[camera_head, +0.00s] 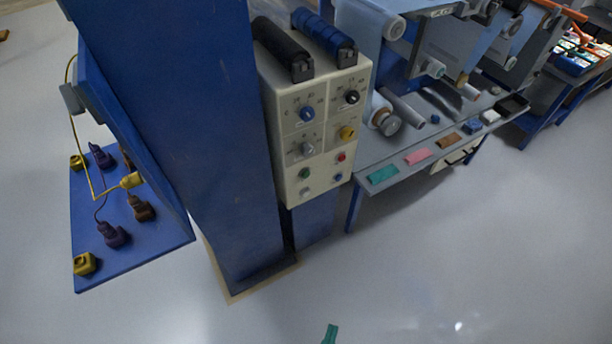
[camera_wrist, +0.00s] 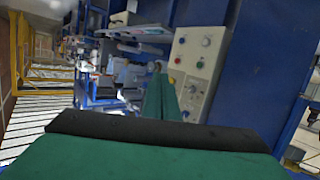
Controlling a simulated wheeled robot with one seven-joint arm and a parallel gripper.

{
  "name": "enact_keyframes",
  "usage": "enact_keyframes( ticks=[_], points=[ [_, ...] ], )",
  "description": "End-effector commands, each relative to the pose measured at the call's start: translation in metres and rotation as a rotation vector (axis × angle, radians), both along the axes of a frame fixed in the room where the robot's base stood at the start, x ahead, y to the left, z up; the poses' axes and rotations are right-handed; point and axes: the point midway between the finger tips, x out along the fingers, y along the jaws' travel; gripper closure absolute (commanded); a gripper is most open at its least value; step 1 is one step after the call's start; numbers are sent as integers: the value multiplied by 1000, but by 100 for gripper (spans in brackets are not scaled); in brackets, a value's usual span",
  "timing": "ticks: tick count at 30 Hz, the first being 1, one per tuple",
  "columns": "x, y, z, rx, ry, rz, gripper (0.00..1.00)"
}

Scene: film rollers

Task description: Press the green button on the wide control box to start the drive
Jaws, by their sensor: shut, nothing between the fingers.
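The wide control box (camera_head: 283,143) is cream-coloured and mounted on a blue post. Its front carries several knobs, with small buttons below. The green button (camera_head: 304,173) is at the lower left of that face, left of the red button (camera_head: 341,157) and above a whitish one. My gripper (camera_head: 330,333) shows only as a green tip at the bottom edge, well apart from the box. In the wrist view its green fingers (camera_wrist: 159,82) are shut and empty.
The blue post (camera_head: 195,90) stands left of the box. A blue board (camera_head: 150,245) with plugs and a yellow cable is further left. A roller machine with a grey shelf (camera_head: 400,177) is to the right. The floor before the box is clear.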

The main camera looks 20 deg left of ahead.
Motion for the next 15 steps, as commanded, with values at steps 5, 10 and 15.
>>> enact_keyframes(
  ticks=[5, 10, 15],
  points=[
    [58, 12, -37, -77, 0, 65, 100],
    [116, 28, -64, -151, 4, 116, 100],
    [180, 50, -80, -219, 6, 155, 100]
  ],
)
